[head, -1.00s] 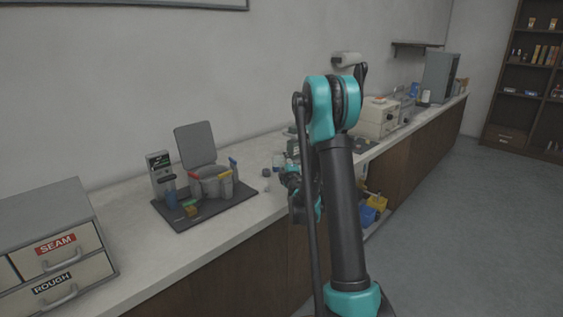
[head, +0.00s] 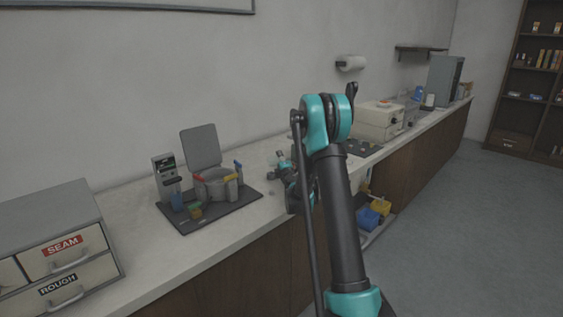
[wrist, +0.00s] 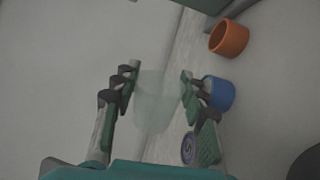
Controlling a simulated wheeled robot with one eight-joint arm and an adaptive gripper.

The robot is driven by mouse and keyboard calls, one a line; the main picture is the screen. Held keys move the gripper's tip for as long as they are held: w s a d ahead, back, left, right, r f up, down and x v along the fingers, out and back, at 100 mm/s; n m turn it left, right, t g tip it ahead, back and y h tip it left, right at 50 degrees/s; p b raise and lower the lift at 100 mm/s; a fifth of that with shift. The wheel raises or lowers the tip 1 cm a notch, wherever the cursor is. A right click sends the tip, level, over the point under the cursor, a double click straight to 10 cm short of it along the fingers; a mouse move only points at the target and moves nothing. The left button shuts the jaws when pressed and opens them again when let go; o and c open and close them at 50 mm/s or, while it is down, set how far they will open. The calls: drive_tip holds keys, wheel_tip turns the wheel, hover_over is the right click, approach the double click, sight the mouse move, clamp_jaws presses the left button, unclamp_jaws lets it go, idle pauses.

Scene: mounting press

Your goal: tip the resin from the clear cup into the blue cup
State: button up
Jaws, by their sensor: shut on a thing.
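My gripper (wrist: 155,94) is shut on the clear cup (wrist: 152,108), a pale see-through cup between its fingers in the wrist view. I cannot make out resin inside it. The blue cup (wrist: 218,92) is just right of the fingers in the wrist view, partly behind the right finger. I cannot tell how far apart the two cups are. In the head view my gripper (head: 287,172) is over the bench edge, left of my arm, too small to show the cups clearly.
An orange cup (wrist: 229,38) sits beyond the blue cup. A round purple-grey piece (wrist: 188,148) is near the right finger. The mounting press (head: 215,184) stands on a dark mat left of my gripper. A drawer unit (head: 55,240) is at the far left.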

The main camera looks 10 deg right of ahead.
sight(275, 156)
drive_tip(key=n, duration=0.2)
drive_tip(key=a+n, duration=0.1)
drive_tip(key=n, duration=0.2)
drive_tip(key=shift+a+r+n, duration=0.15)
drive_tip(key=shift+r+n, duration=0.15)
drive_tip(key=shift+n, duration=0.1)
drive_tip(key=n, duration=0.1)
drive_tip(key=r+n, duration=0.1)
drive_tip(key=n, duration=0.1)
drive_tip(key=r+n, duration=0.1)
drive_tip(key=n, duration=0.1)
drive_tip(key=shift+s+a, duration=0.1)
drive_tip(key=shift+a, duration=0.25)
drive_tip(key=n, duration=0.2)
drive_tip(key=r+n, duration=0.1)
drive_tip(key=n, duration=0.1)
drive_tip(key=r+n, duration=0.1)
drive_tip(key=n, duration=0.1)
drive_tip(key=shift+s+f, duration=0.1)
